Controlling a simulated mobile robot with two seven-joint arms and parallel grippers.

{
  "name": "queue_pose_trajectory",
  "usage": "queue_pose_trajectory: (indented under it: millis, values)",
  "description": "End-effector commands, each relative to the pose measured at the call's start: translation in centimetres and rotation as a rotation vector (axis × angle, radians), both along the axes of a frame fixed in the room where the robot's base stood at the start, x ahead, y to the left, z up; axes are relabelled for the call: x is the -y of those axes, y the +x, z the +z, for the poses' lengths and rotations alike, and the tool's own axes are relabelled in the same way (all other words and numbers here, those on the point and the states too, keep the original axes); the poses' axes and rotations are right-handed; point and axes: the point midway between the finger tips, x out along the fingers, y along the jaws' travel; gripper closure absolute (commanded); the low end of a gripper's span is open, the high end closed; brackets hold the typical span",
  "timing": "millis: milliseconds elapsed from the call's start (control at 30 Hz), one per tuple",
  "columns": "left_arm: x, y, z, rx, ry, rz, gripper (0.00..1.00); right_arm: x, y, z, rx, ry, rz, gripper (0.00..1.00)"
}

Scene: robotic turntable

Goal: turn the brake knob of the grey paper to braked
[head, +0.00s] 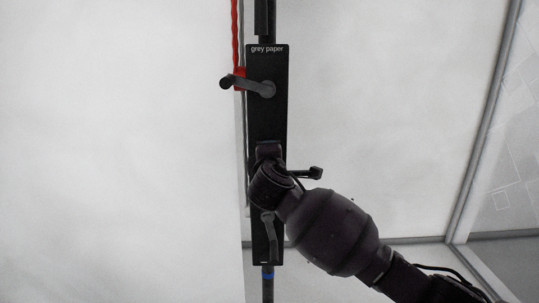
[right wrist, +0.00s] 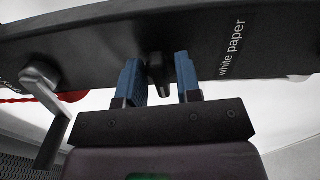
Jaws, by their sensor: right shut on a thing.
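The black panel (head: 266,120) hangs vertically, with the label "grey paper" at its top and a grey crank (head: 262,87) just below it. My right gripper (head: 268,150) is at the panel below that crank and hides what it holds in the head view. In the right wrist view, the blue fingers of my right gripper (right wrist: 159,80) stand either side of a small dark knob (right wrist: 157,72) and are shut on it. The knob sits between the crank (right wrist: 42,80) and the label "white paper" (right wrist: 231,46). Its setting is hard to read. My left gripper is not in view.
A second crank handle (head: 310,173) sticks out right of the panel beside my arm, and a third crank (head: 270,228) is low on the panel. A red chain (head: 235,35) runs at the panel's upper left. Pale paper sheets (head: 120,150) hang behind.

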Motion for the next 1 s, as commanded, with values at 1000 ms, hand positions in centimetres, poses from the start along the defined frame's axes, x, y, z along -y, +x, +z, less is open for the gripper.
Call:
queue_pose_trajectory:
  millis: [1000]
  values:
    - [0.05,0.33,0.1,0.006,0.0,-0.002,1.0,-0.07,-0.03,-0.13,-0.002,0.081,0.001,0.61]
